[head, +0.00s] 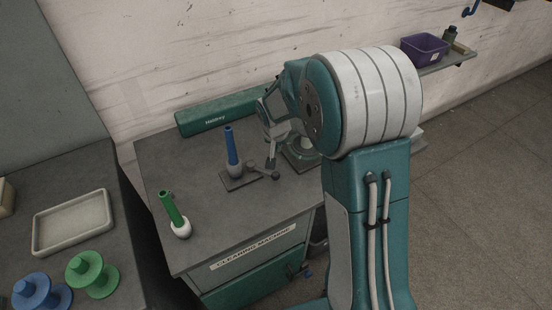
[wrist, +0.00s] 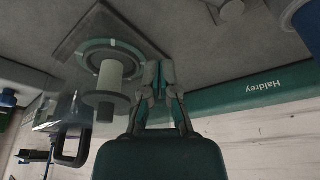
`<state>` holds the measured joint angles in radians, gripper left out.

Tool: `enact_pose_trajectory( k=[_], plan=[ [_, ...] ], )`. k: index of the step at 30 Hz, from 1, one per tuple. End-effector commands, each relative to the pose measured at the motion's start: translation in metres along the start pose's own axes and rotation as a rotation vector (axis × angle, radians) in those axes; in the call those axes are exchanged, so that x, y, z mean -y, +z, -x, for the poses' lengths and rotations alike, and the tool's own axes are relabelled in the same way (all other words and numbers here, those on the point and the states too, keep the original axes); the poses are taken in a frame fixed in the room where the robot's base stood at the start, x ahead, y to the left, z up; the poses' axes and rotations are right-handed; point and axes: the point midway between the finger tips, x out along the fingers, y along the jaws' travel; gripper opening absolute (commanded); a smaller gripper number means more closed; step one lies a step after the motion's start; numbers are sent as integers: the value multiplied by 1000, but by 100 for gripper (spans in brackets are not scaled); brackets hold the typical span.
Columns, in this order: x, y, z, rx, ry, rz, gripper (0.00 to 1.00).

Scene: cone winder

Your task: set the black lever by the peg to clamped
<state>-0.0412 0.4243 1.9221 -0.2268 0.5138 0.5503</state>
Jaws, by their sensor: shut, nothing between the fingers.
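The black lever (head: 263,172) is at the right side of the base plate (head: 236,183), by the peg, and its round knob points right. A blue cone (head: 232,148) stands upright on that plate and hides the peg. My gripper (head: 271,164) is shut and empty, pointing down just above or behind the lever; I cannot tell whether it touches. Part of the blue cone (wrist: 308,25) shows at upper right.
A round green-ringed fixture (head: 302,155) lies right of the lever, partly hidden by my arm. A grey spool (wrist: 108,90) stands on it. A green Haldrey housing (head: 222,112) runs along the back.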

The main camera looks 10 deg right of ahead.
Motion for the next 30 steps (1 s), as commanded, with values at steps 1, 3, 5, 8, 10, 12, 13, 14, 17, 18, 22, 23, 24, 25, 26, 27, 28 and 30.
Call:
enact_pose_trajectory(
  k=[1, 3, 5, 8, 10, 12, 13, 14, 17, 18, 22, 23, 24, 25, 26, 27, 28, 30],
  plan=[
    [0, 1, -8, 4, 1, 0, 0],
    [-1, 1, -21, 5, 2, 0, 0],
    [-1, 1, -32, 5, 2, -1, 0],
    [-1, 1, -49, 4, 1, -1, 0],
    [-1, 1, -60, 3, 1, -1, 0],
    [-1, 1, -70, 3, 1, 0, 0],
    [-1, 1, -74, 3, 1, 0, 0],
    [-1, 1, -78, 3, 2, 0, 0],
    [0, 1, -90, 2, 1, -1, 0],
    [0, 1, -95, 2, 0, 0, 0],
    [0, 16, -82, -1, -1, 1, 0],
    [0, 19, -81, -1, -1, 1, 0],
    [0, 23, -79, 0, -1, 1, 0],
    [0, 25, -77, -1, -1, 2, 0],
    [0, 28, -76, -1, 0, 2, 0],
    [0, 31, -75, 0, 0, 1, 0],
    [0, 32, -74, 1, 0, 0, 0],
    [0, 35, -72, 0, 0, 0, 0]
  ],
)
